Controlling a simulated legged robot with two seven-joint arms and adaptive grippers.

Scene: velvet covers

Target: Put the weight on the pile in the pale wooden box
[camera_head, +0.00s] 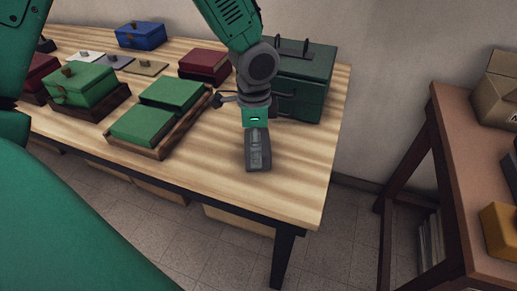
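My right gripper (257,150) points down over the front right part of the table, with its dark fingers seen close together from the side. I cannot tell whether they are open or shut, or whether they hold anything. To its left is a low wooden tray (184,132) with two compartments, each holding a flat green piece, the front one (142,126) and the back one (172,92). I cannot single out the pale wooden box or the weight with certainty. Small knobbed flat pieces, one white (84,56) and one tan (148,69), lie at the back left. My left gripper is out of view.
A dark green case (303,82) stands behind my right gripper. A dark red box (204,64), a blue box (141,35) and a green box (88,86) in a dark tray stand further left. A brown shelf (455,150) with boxes stands across a floor gap on the right.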

